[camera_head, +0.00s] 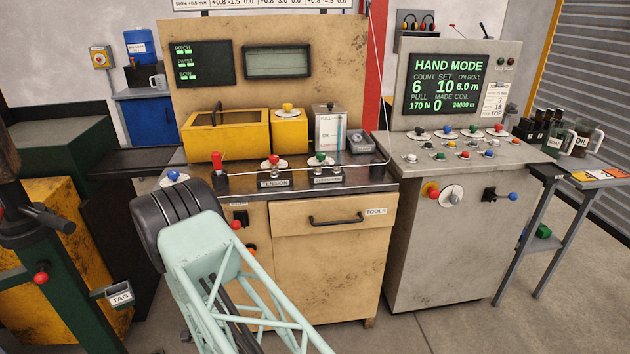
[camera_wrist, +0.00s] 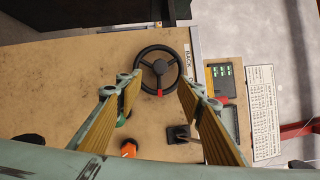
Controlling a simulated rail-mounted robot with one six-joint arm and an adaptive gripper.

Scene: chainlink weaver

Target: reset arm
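My gripper (camera_wrist: 158,88) shows in the wrist view as two fingers with yellow-brown ribbed pads, spread wide apart. Nothing is held between them. Beyond the gap is a black handwheel (camera_wrist: 158,58) with a red mark on its lower rim, on a tan machine panel (camera_wrist: 75,80). The fingers look apart from the wheel. In the head view my pale green lattice arm (camera_head: 210,250) with its black joint reaches in front of the tan bench; my gripper is not visible there.
In the wrist view, a black lever (camera_wrist: 180,133) and an orange knob (camera_wrist: 128,149) lie below the wheel; a white chart (camera_wrist: 264,110) is at right. In the head view, the tan bench (camera_head: 325,260) and the grey console (camera_head: 440,245) stand close by. Open floor (camera_head: 580,290) shows at right.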

